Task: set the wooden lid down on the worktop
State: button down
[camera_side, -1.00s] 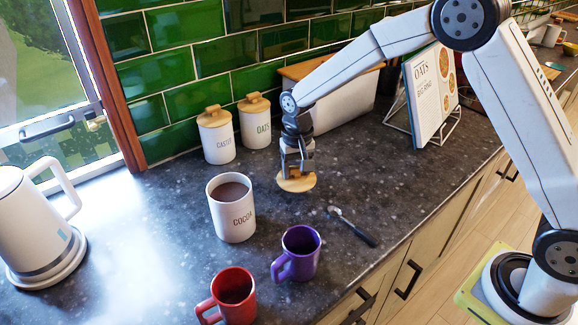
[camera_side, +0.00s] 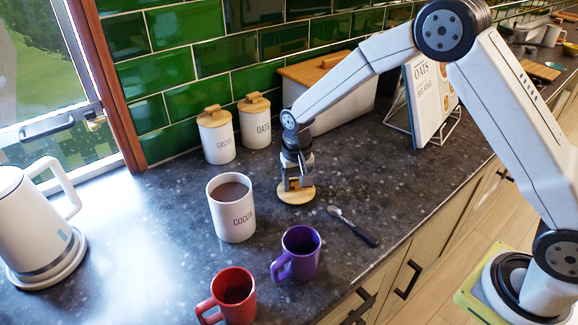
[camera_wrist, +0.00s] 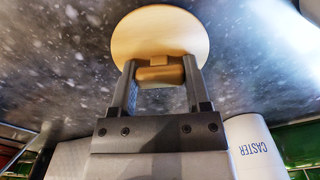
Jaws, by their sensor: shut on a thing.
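The wooden lid (camera_side: 297,196) is a round pale disc at or just above the dark speckled worktop (camera_side: 180,215), right of the open cocoa canister (camera_side: 232,222). I cannot tell whether it touches the surface. My gripper (camera_side: 296,184) points down over it, shut on the lid's handle. In the wrist view the lid (camera_wrist: 160,30) shows flat beyond the fingers, and my gripper (camera_wrist: 160,75) has a finger on each side of its handle block (camera_wrist: 160,70). The cocoa canister is filled with brown powder.
A spoon (camera_side: 352,226) lies just right of the lid. A purple mug (camera_side: 300,254) and red mug (camera_side: 232,292) stand in front. A kettle (camera_side: 35,230) is at left.

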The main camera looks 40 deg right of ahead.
jog(key=shift+f, duration=0.25)
dwell(0.3)
grip_release()
jog(key=shift+r, duration=0.15)
jog(key=shift+r, duration=3.8)
grip_shut()
